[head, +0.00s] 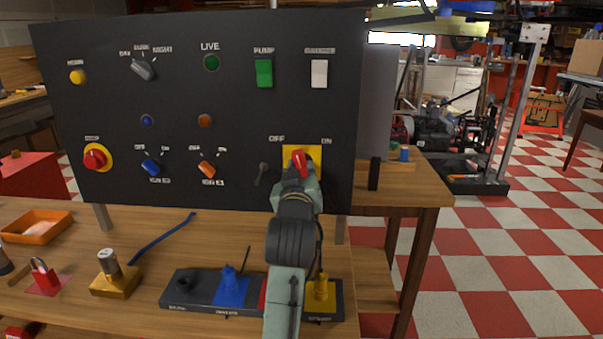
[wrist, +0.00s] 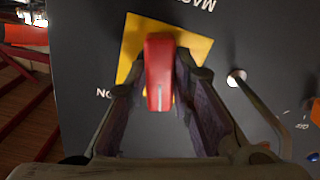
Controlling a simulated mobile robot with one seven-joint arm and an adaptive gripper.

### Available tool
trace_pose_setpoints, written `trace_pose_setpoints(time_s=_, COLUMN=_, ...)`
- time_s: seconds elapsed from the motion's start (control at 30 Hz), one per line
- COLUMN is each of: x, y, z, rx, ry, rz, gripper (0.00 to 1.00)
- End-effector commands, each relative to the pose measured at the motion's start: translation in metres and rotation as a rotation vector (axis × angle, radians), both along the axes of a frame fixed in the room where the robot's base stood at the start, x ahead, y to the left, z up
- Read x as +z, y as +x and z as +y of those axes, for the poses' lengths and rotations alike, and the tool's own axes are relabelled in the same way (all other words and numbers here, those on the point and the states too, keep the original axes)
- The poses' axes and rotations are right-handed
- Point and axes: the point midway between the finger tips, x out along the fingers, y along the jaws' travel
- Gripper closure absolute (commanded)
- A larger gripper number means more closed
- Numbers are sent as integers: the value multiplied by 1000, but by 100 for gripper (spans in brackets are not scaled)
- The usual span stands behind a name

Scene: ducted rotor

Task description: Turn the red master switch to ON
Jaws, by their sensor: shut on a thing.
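The red master switch (head: 299,160) is a red handle on a yellow square plate (head: 289,153) at the lower right of the black panel. OFF is printed at its upper left and ON at its upper right. In the head view the handle points up, leaning slightly toward OFF. My gripper (head: 298,174) reaches it from below and in front. In the wrist view, the red handle (wrist: 160,75) lies between the two fingers of my gripper (wrist: 165,84), which are shut on it. My gripper hides the lower part of the plate in the head view.
A small toggle lever (head: 262,172) sits just left of the switch; it also shows in the wrist view (wrist: 236,77). Orange (head: 207,168) and blue (head: 151,167) knobs are farther left. A dark tray (head: 205,299) with coloured pieces stands on the bench below my arm.

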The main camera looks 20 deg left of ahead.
Motion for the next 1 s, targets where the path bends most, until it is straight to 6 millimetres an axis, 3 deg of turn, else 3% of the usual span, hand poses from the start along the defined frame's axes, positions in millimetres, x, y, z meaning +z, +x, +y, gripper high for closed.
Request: trace_pose_setpoints(time_s=1.0, x=0, y=0, z=2, rx=0, ry=879, rz=251, gripper=100)
